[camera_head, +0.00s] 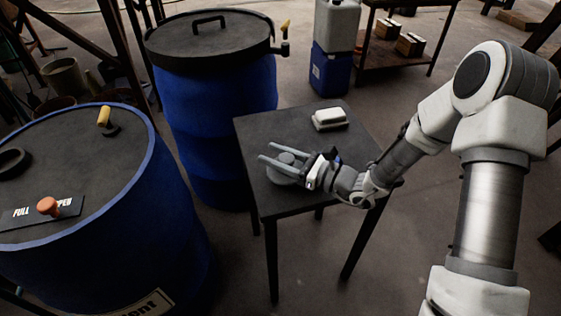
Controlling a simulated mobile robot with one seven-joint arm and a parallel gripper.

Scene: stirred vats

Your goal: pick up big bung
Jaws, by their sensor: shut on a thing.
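The big bung (281,176) is a round, dark grey piece with a raised middle, at the left part of the small dark table (300,203). My gripper (271,154) reaches in from the right, low over the table, with one finger on each side of the bung's raised middle. It is shut on the bung. The bung looks to be at or just above the table top; I cannot tell whether it touches it. The gripper's body hides part of the bung's right side.
A white block-like item (329,118) lies at the table's back. A lidded blue vat (222,120) stands left of the table. Another blue vat (90,150), nearer left, carries a yellow-handled piece (104,117), a dark ring (12,163) and an orange knob (48,206).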

